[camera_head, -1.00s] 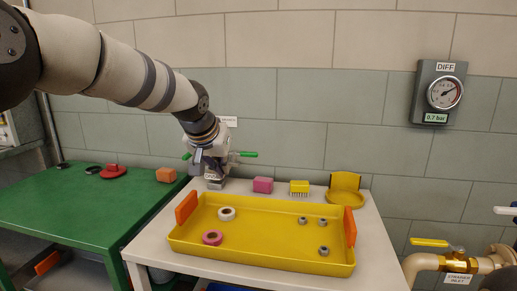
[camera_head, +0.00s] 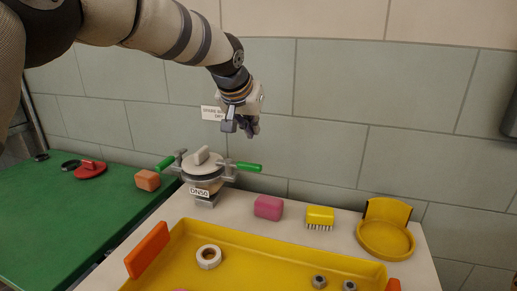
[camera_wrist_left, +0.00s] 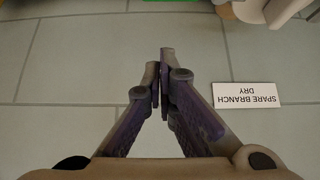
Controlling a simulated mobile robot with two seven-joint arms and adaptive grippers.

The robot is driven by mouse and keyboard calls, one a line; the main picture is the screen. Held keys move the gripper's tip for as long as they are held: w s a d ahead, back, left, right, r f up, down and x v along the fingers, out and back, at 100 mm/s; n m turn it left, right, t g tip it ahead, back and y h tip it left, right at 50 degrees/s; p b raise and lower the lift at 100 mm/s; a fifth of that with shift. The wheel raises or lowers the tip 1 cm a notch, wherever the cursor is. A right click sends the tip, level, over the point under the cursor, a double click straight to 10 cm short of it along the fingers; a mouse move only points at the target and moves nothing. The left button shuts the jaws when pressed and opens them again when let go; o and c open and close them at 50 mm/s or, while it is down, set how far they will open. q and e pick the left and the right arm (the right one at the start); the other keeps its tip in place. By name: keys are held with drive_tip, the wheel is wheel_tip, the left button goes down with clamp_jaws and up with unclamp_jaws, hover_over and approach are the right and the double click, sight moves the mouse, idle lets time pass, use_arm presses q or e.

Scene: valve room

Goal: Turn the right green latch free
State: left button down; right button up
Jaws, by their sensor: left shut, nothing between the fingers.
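The valve unit (camera_head: 203,168), labelled DN50, stands at the back left of the white table. Its right green latch (camera_head: 246,166) sticks out level to the right. Its left green latch (camera_head: 166,163) points out to the left and slightly down. My left gripper (camera_head: 241,130) is shut and empty, in front of the wall, above the right latch and apart from it. In the left wrist view the two fingers (camera_wrist_left: 162,85) meet at their tips. A strip of green (camera_wrist_left: 172,1) shows at the top edge there. My right gripper is not in view.
A pink block (camera_head: 268,207), a yellow brush (camera_head: 319,217) and a yellow round holder (camera_head: 385,232) stand right of the valve. A yellow tray (camera_head: 240,240) fills the front. An orange block (camera_head: 147,180) sits on the green table (camera_head: 60,215).

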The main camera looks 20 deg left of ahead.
use_arm(q)
wheel_tip(320, 180, down, 8)
drive_tip(key=w, duration=0.2)
drive_tip(key=shift+w+p, duration=0.2)
drive_tip(key=shift+p, duration=0.1)
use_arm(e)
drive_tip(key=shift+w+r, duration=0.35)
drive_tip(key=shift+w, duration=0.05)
